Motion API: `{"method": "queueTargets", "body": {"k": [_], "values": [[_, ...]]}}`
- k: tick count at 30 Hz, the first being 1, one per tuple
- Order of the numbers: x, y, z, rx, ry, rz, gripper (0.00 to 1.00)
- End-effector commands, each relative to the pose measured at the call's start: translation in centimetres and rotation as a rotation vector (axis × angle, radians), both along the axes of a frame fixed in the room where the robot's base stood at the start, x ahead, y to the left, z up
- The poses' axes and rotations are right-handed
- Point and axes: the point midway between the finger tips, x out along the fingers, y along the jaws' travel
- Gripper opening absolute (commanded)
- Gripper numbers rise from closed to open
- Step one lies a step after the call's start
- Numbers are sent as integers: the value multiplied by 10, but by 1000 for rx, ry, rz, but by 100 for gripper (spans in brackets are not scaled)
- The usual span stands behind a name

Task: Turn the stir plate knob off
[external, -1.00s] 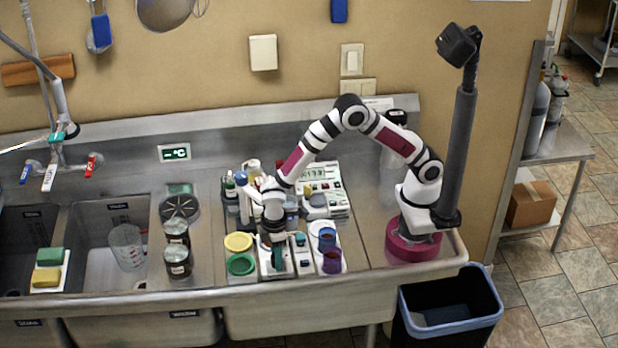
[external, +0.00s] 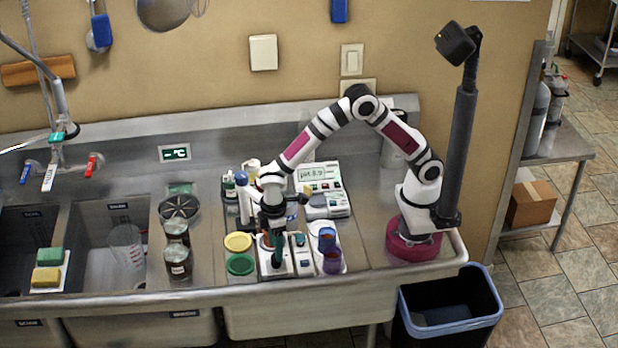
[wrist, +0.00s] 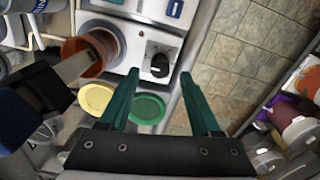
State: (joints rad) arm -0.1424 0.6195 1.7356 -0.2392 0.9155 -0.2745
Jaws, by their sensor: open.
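The stir plate (wrist: 172,42) is a white box with a dark round knob (wrist: 158,66) on its front panel, seen in the wrist view. An orange-brown cup (wrist: 88,54) stands on the plate. My gripper (wrist: 161,76) has two green fingers, spread apart and empty. In the wrist view the knob appears between the fingertips; whether they touch it cannot be told. In the external view my gripper (external: 277,252) points down over the front of the stir plate (external: 265,270) and hides the knob.
A yellow lid (external: 238,242) and a green lid (external: 240,265) lie left of the plate. A second white device (external: 303,262) with a blue part stands right of it, then blue and purple cups (external: 332,262). Dark jars (external: 177,262) stand further left. The counter edge is close in front.

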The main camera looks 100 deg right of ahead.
Motion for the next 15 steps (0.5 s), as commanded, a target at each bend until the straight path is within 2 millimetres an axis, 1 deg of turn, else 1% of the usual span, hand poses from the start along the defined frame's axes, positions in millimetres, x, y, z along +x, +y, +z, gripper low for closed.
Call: {"method": "queueTargets", "body": {"k": [1,3,6,9,12,15], "values": [[1,0,16,0,-6,0,64],[1,0,37,1,-5,-1,64],[1,0,67,1,-5,0,64],[0,0,89,1,-3,0,64],[0,0,103,0,-1,1,64],[0,0,109,0,0,0,64]]}}
